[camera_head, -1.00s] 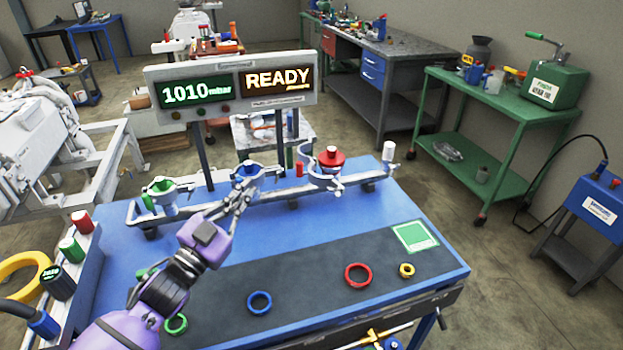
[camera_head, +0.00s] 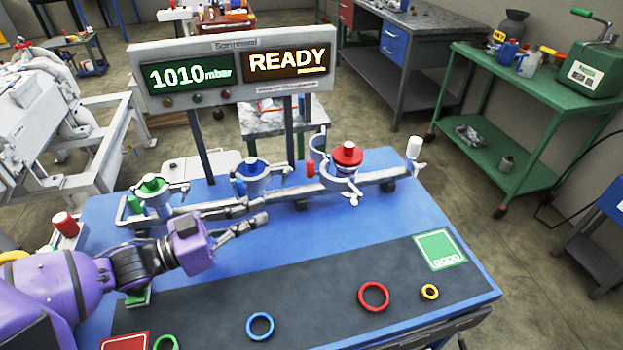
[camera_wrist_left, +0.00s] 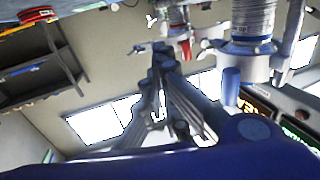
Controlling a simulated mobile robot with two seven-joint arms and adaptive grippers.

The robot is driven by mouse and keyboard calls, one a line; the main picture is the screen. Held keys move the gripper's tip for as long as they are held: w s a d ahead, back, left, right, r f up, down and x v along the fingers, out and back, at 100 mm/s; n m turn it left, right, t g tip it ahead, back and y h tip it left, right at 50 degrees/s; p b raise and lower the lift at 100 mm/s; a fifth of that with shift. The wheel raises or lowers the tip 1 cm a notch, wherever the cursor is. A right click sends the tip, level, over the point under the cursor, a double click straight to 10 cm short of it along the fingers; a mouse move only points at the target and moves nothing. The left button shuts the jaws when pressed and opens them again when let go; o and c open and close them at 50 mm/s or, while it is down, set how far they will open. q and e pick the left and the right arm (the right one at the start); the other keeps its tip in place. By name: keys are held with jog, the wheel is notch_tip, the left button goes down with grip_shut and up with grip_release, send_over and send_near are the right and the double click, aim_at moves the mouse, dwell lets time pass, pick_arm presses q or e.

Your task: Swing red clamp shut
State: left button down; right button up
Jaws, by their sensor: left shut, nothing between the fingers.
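The red clamp (camera_head: 340,184) is a grey metal ring at the right of the rail, beside the red-capped fitting (camera_head: 347,154). Its curved jaws stand apart, with one half sticking up at the left. A small red cylinder (camera_head: 310,169) stands just left of it. My left gripper (camera_head: 266,217) is shut and empty, above the blue table in front of the rail, left of and nearer than the red clamp. In the left wrist view its fingers (camera_wrist_left: 150,52) point toward the fittings, where a red piece (camera_wrist_left: 185,48) shows. My right gripper is out of view.
The blue-capped fitting (camera_head: 252,170) and green-capped fitting (camera_head: 152,186) stand along the rail to the left. Behind is a display (camera_head: 235,78) reading 1010 mbar and READY. Coloured rings, including a red ring (camera_head: 373,296), lie on the dark front strip.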

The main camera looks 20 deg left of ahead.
pick_arm(q)
send_near(326, 186)
jog(key=x, duration=0.5)
jog(key=shift+w+d+r+p, duration=0.1)
jog(key=shift+w+d+p, duration=0.1)
jog(key=shift+d+p, duration=0.2)
jog(key=shift+w+d, duration=0.35)
jog(key=shift+w, duration=0.05)
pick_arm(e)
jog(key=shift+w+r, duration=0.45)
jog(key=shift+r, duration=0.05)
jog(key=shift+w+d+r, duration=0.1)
